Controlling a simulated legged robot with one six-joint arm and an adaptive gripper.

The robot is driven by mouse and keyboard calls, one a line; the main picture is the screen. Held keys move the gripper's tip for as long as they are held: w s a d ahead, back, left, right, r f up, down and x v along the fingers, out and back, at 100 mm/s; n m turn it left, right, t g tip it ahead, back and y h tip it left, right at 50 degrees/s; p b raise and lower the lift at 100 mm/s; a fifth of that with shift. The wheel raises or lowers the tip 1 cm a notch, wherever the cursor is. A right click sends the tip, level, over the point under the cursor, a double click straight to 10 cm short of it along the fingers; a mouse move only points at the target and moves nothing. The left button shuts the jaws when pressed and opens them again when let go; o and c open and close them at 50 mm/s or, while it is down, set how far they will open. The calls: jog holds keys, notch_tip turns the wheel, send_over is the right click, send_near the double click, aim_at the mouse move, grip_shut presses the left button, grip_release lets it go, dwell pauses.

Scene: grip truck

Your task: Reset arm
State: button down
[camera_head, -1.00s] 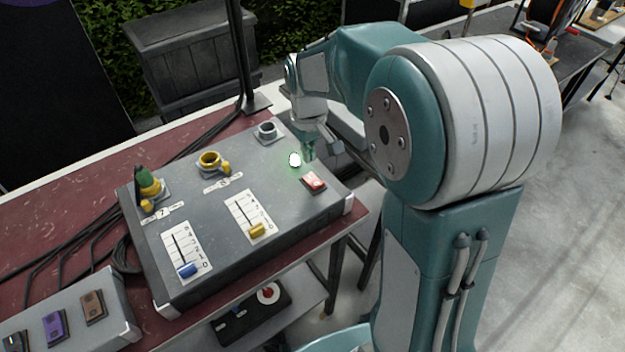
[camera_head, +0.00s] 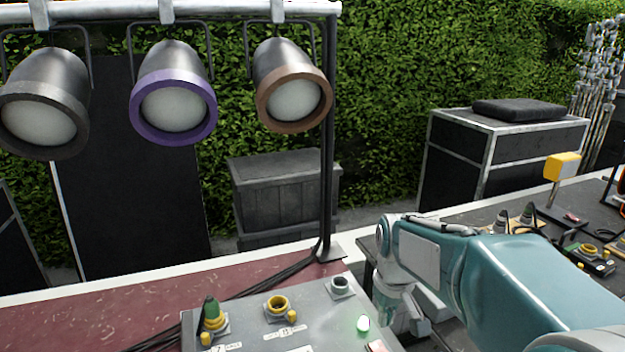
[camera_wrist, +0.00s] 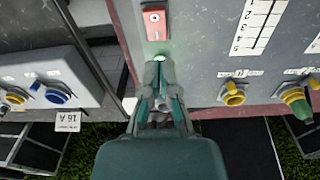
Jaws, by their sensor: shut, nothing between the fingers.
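My arm reaches from the lower right in the head view, and my gripper (camera_head: 397,312) hangs at the right edge of the grey control box, its tips partly cut off by the frame. In the wrist view my gripper (camera_wrist: 159,70) points at the box, fingers together and empty, close to a lit green light (camera_wrist: 159,57). The green light also shows in the head view (camera_head: 362,323), just left of the gripper. A red switch (camera_wrist: 154,22) sits beyond the light. I cannot tell whether the fingertips touch the box.
Several stage lamps (camera_head: 173,100) hang above. A second box (camera_wrist: 45,75) shows left in the wrist view.

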jog(key=s+r+m+t, duration=0.1)
jog(key=s+r+t, duration=0.1)
jog(key=s, duration=0.7)
jog(key=s+r+m+t, duration=0.2)
jog(key=s+r, duration=0.1)
jog(key=s, duration=0.6)
jog(key=shift+t, duration=0.4)
jog(key=shift+a, duration=0.1)
